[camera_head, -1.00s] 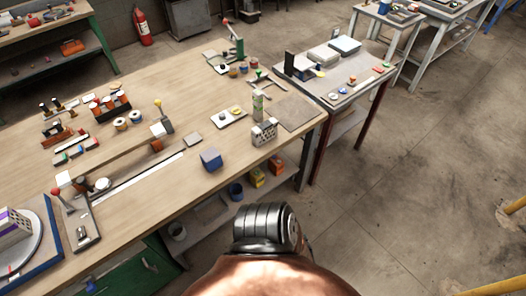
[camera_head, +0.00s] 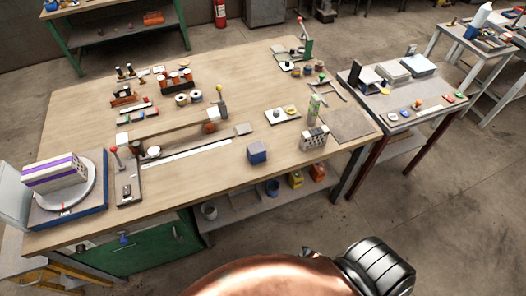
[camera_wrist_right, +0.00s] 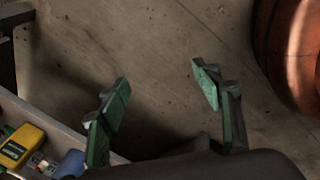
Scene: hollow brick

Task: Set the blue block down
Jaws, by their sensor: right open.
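The blue block (camera_head: 257,152) stands on the wooden workbench (camera_head: 80,160) near its front edge, left of a grey perforated hollow brick (camera_head: 313,138). Nothing is holding it. My right gripper (camera_wrist_right: 160,105) shows in the right wrist view with its two green-padded fingers wide apart. It is empty, above the concrete floor and away from the bench top. The blue block is not identifiable in the right wrist view. My left gripper is not in view.
A lower shelf (camera_head: 235,205) under the bench holds cups and small boxes. A scale-like device with a striped block (camera_head: 55,172) stands at the left end. A side table (camera_head: 395,115) stands at right. Floor at the right front is open.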

